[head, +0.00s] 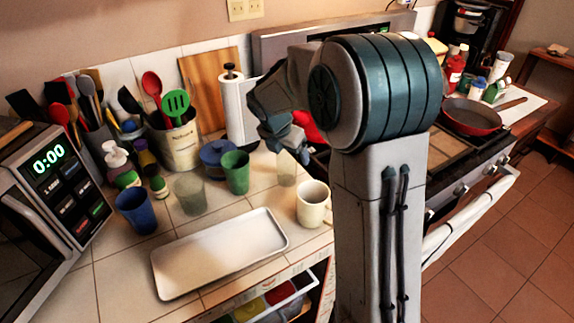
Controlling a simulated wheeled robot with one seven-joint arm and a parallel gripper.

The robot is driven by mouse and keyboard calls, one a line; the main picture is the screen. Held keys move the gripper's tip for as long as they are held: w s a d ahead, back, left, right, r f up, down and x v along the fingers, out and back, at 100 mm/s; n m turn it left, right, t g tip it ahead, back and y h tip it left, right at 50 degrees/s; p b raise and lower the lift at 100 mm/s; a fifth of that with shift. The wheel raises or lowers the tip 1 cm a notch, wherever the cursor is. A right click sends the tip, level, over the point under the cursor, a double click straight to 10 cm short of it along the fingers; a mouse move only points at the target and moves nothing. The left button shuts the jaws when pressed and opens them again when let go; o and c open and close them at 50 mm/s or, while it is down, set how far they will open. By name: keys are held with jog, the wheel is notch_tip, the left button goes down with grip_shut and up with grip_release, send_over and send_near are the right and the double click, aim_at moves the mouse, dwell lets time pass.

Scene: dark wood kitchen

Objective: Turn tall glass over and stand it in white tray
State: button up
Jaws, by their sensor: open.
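A clear tall glass (286,172) stands on the tiled counter, right of a green cup. My gripper (286,149) is open and comes down over the top of this glass from above. Its fingers cover the rim, so I cannot tell whether they touch it or which end is up. The white tray (220,255) is empty and lies flat at the front of the counter, left of and nearer than my gripper.
A blue cup (137,211), a greyish see-through tumbler (190,194), the green cup (236,172) and a cream mug (312,204) stand around the tray's back and right. A microwave (50,190) is left.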

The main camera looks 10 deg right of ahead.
jog(key=shift+w+f, duration=0.1)
jog(key=shift+f, duration=0.25)
jog(key=c, duration=1.2)
jog(key=shift+r, duration=0.1)
jog(key=shift+c, duration=0.2)
jog(key=shift+r, duration=0.1)
